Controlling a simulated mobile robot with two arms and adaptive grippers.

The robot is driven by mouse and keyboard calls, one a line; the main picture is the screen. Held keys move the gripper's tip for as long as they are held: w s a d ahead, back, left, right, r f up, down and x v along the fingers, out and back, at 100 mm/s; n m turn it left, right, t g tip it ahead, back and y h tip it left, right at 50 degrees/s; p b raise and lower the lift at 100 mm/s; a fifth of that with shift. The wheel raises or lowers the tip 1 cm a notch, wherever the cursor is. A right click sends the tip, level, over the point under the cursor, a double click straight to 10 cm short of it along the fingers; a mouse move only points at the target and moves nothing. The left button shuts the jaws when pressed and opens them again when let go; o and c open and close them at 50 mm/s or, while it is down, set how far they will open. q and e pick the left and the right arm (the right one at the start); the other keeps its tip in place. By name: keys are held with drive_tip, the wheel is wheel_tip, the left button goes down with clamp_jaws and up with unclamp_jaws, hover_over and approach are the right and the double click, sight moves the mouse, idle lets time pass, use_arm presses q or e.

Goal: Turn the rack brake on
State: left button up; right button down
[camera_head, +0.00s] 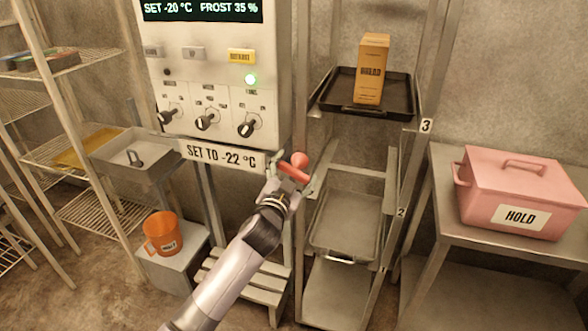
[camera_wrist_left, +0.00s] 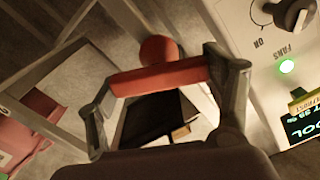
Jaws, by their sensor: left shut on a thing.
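The rack brake is a red lever with a round red knob (camera_head: 300,160), at the left upright of the metal rack in the head view. In the left wrist view the red bar (camera_wrist_left: 160,76) runs across between the fingers, with the round knob (camera_wrist_left: 158,48) behind it. My left gripper (camera_head: 290,173) is shut on the red lever, just below and left of the knob. The gripper also shows in the left wrist view (camera_wrist_left: 165,88), with a finger at each end of the bar. The lever's pivot is hidden. My right gripper is not in view.
The rack holds a black tray (camera_head: 331,90) with a bread box (camera_head: 372,68) and a lower metal tray (camera_head: 348,222). A control panel (camera_head: 207,72) with knobs stands left. A pink HOLD box (camera_head: 522,190) sits on the right table. A step stool (camera_head: 262,283) stands below.

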use_arm(q)
drive_tip(key=m+p, duration=0.1)
drive_tip(key=m, duration=0.2)
drive_tip(key=shift+d+m, duration=0.1)
drive_tip(key=shift+m, duration=0.3)
drive_tip(key=m, duration=0.3)
drive_tip(key=shift+f+m+p, duration=0.1)
drive_tip(key=shift+m+p, duration=0.2)
drive_tip(key=shift+p, duration=0.05)
drive_tip(key=m, duration=0.2)
drive_tip(key=m+p, duration=0.1)
drive_tip(key=m, duration=0.2)
drive_tip(key=shift+d+f, duration=0.1)
drive_tip(key=shift+f, duration=0.1)
drive_tip(key=shift+m, duration=0.3)
drive_tip(key=o, duration=1.2)
drive_tip(key=shift+c, duration=0.2)
drive_tip(key=shift+s, duration=0.15)
drive_tip(key=v, duration=1.1)
drive_tip(key=shift+s, duration=0.35)
